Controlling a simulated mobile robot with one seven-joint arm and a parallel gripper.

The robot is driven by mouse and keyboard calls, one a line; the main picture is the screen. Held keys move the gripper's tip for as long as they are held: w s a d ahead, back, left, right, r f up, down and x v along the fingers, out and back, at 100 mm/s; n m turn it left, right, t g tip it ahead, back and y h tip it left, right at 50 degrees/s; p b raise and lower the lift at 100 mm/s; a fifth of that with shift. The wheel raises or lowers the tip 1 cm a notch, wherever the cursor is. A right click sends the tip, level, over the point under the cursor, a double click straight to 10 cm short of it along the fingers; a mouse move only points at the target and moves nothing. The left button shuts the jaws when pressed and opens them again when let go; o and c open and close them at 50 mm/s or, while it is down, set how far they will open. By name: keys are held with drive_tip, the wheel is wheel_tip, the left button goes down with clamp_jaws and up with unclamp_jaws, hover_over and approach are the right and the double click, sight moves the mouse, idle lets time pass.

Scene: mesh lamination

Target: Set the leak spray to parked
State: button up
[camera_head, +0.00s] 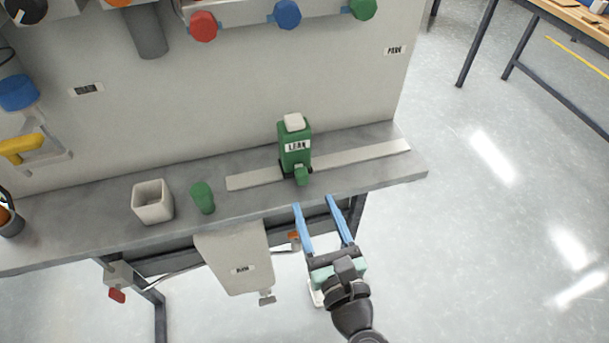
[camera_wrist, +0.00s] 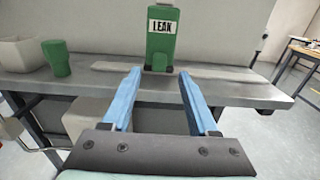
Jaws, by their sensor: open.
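The leak spray (camera_head: 294,150) is a green box with a white top and a label reading LEAK. It stands upright on a pale strip (camera_head: 350,165) on the grey bench, around the middle of the strip's length, with a small green knob low at its front. A small label on the wall at the right, seemingly reading PARK (camera_head: 395,50), is above the strip's right end. My gripper (camera_head: 314,201) has two blue fingers, open and empty, just in front of the bench edge. In the wrist view the leak spray (camera_wrist: 161,42) is ahead, between and beyond the fingertips, not touched.
A green cup (camera_head: 203,198) and a white square pot (camera_head: 153,202) stand left of the strip. A pale panel (camera_head: 235,262) hangs below the bench edge. Red, blue and green knobs (camera_head: 287,14) are on the wall above. The strip's right part is clear.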

sight(304, 179)
drive_tip(key=x, duration=0.7)
drive_tip(key=shift+w, duration=0.1)
clamp_jaws()
idle(1.2)
